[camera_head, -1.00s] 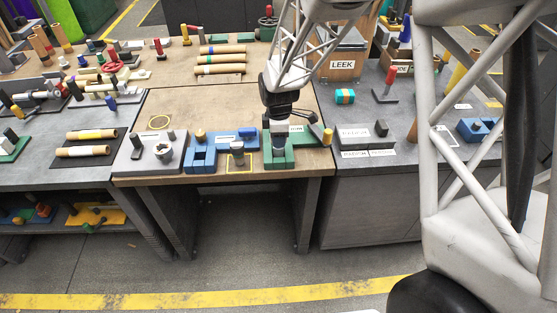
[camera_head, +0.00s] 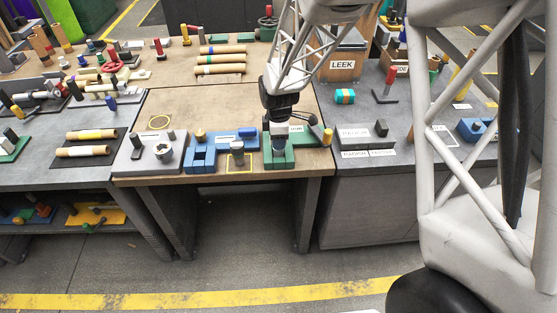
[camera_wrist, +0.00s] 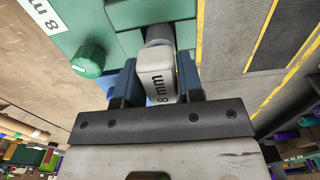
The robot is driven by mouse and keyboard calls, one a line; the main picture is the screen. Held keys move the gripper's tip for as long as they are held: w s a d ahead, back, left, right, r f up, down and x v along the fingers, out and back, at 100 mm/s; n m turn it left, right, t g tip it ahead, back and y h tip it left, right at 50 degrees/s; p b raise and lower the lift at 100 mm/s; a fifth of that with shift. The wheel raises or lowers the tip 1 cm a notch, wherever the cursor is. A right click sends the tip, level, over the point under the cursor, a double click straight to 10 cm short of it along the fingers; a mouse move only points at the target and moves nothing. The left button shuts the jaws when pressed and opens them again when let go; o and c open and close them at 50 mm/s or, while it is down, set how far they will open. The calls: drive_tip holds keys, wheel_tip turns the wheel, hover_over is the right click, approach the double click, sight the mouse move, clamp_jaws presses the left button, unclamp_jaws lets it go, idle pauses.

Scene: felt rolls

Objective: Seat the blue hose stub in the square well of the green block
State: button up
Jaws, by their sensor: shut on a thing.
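The green block (camera_head: 280,160) stands at the front right of the wooden table, with a green round knob (camera_wrist: 88,61) on it in the wrist view. My gripper (camera_wrist: 158,84) is shut on the hose stub, and a pale piece marked "8 mm" (camera_wrist: 157,83) shows between the fingers. The stub's grey-blue round end (camera_wrist: 159,37) points at the green block. In the head view my gripper (camera_head: 280,122) is over the block, with the stub (camera_head: 279,143) below it.
Left of the green block are a blue block (camera_head: 201,158) and a grey cylinder (camera_head: 237,150) near a yellow square outline. A grey block with a socket (camera_head: 150,157) stands further left. The table's front edge is close. The wood behind is mostly clear.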

drive_tip(key=shift+f, duration=0.3)
idle(0.6)
drive_tip(key=o, duration=1.1)
drive_tip(key=shift+r, duration=0.1)
drive_tip(key=shift+r, duration=3.75)
drive_tip(key=shift+r, duration=0.1)
